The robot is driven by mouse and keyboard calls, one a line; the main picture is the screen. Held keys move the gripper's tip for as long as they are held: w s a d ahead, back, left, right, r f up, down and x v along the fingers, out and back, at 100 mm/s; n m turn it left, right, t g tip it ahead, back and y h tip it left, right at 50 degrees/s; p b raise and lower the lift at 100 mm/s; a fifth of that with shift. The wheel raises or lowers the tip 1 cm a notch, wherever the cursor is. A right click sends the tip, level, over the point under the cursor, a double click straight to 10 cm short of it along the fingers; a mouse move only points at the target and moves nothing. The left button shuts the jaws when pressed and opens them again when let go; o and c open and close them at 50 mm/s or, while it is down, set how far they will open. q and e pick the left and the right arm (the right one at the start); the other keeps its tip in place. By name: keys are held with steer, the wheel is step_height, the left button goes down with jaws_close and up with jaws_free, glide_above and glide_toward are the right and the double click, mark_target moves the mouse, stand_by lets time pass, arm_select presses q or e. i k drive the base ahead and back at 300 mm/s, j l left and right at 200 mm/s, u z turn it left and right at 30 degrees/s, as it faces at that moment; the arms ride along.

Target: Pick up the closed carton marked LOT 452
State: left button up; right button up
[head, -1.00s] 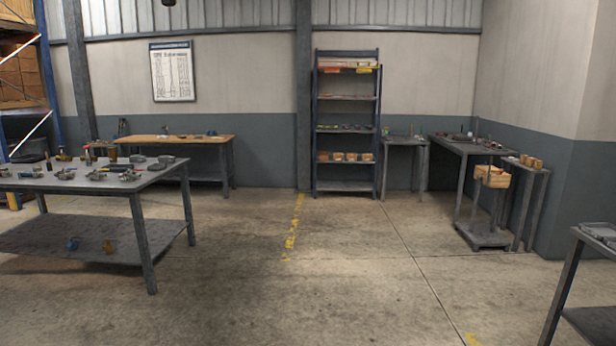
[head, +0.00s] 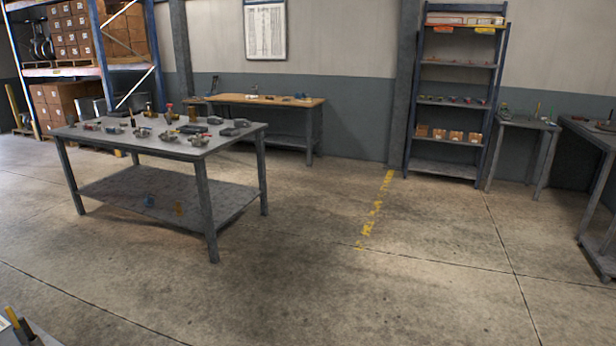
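Several closed brown cartons stand stacked on the pallet rack at the far left. The upper stack (head: 70,36) carries small white labels. More cartons (head: 62,104) sit on the lower level. The labels are too small to read, so I cannot tell which carton is marked LOT 452. Small boxes (head: 455,135) also sit on the blue shelf unit at the right; no marking on them is legible. Neither of my grippers shows in the head view.
A grey metal table (head: 160,142) with small metal parts stands at left centre. A wooden-topped bench (head: 262,100) is against the back wall. The blue shelf unit (head: 411,110) and grey tables are at the right. Open concrete floor (head: 330,270) lies in front.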

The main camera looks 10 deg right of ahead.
mark_target(474, 137)
steer(key=i+l+z, duration=0.9)
steer(key=i+z, duration=0.2)
steer(key=i, duration=0.15)
steer(key=i+z, duration=0.35)
steer(key=i, duration=4.25)
